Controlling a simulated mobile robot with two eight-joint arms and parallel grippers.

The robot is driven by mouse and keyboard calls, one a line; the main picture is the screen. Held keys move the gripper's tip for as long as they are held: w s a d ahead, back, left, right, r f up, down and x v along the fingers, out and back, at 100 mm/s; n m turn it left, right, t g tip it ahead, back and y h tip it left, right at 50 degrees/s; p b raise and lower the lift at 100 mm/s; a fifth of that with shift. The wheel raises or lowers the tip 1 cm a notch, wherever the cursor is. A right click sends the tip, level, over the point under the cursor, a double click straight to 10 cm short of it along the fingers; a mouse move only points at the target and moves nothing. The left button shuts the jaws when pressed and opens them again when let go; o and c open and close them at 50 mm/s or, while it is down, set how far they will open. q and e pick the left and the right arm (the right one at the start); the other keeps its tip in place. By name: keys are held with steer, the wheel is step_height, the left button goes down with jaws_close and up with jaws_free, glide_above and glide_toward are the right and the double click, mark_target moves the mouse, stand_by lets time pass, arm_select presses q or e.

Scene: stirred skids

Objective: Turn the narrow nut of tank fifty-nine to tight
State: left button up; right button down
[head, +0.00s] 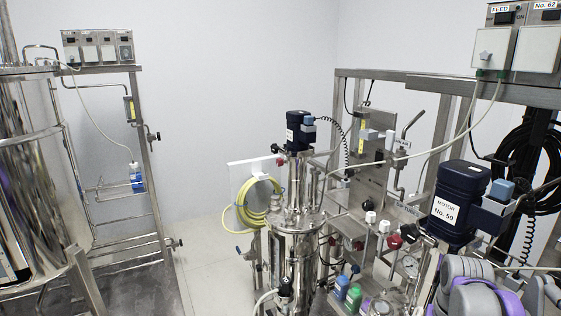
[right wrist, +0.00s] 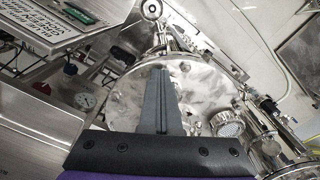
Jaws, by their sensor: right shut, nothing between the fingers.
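The dark blue motor (head: 460,190) at the right of the head view carries a white label reading "MOTOR No. 59". The tank under it is mostly hidden by my right arm (head: 480,290) and by pipework. In the right wrist view my right gripper (right wrist: 163,72) is shut and empty, its two dark fingers together in front of a round shiny steel lid (right wrist: 205,78). Fittings and small knobs sit around the lid's rim. I cannot tell which of them is the narrow nut, nor whether the fingers touch the lid. My left gripper is in neither view.
A smaller steel vessel with a blue motor (head: 297,130) stands at the middle, beside a coiled yellow-green hose (head: 258,203). Blue and green bottles (head: 353,298) stand low in front. A large steel tank (head: 30,170) is at left. Bare floor (head: 205,265) lies between.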

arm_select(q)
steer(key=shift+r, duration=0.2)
arm_select(e)
steer(key=shift+w+a, duration=0.1)
steer(key=shift+a, duration=0.1)
steer(key=shift+w+a, duration=0.15)
steer(key=shift+a, duration=0.2)
arm_select(q)
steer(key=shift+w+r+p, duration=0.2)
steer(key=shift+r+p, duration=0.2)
steer(key=shift+p, duration=0.05)
arm_select(e)
steer(key=shift+w+a, duration=0.3)
steer(key=shift+a, duration=0.1)
